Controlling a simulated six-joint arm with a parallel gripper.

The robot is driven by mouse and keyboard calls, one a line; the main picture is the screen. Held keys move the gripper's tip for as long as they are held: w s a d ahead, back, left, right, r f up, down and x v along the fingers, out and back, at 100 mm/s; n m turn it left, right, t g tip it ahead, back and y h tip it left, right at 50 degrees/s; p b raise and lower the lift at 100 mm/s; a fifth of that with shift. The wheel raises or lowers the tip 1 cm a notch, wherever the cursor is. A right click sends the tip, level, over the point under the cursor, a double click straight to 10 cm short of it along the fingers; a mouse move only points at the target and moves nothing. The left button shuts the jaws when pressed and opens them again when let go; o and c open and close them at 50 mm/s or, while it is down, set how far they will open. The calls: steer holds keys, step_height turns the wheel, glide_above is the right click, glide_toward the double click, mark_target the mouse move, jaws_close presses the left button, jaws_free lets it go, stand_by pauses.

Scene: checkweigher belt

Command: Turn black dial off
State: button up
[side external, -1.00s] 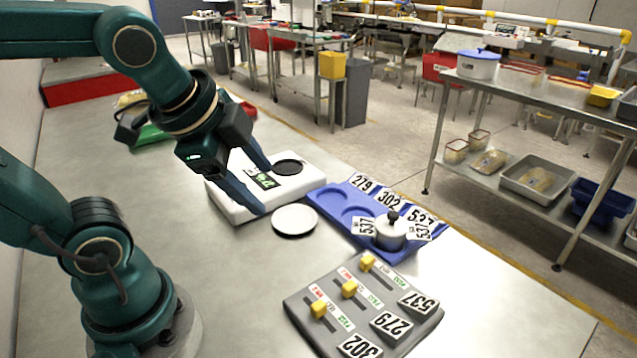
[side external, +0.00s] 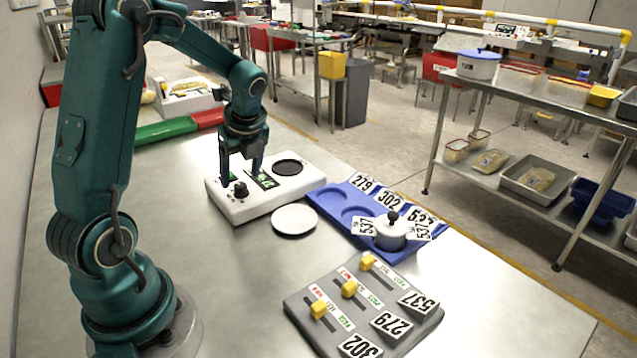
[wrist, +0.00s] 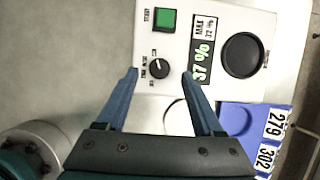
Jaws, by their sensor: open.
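The black dial (side external: 240,190) stands on the left front part of a white weighing unit (side external: 245,209). In the wrist view the dial (wrist: 159,68) has a pale pointer mark and tiny labels around it; I cannot read its setting surely. My gripper (side external: 241,174) points down at the unit, open and empty. In the wrist view its fingertips (wrist: 159,75) lie on either side of the dial with gaps; I cannot tell whether they are down at its height.
Beside the dial are a green button (wrist: 166,21), a green-digit display (wrist: 203,62) and a round black pan (side external: 287,167).

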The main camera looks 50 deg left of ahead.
mark_target(240, 185)
steer(key=shift+x, duration=1.55)
jaws_close()
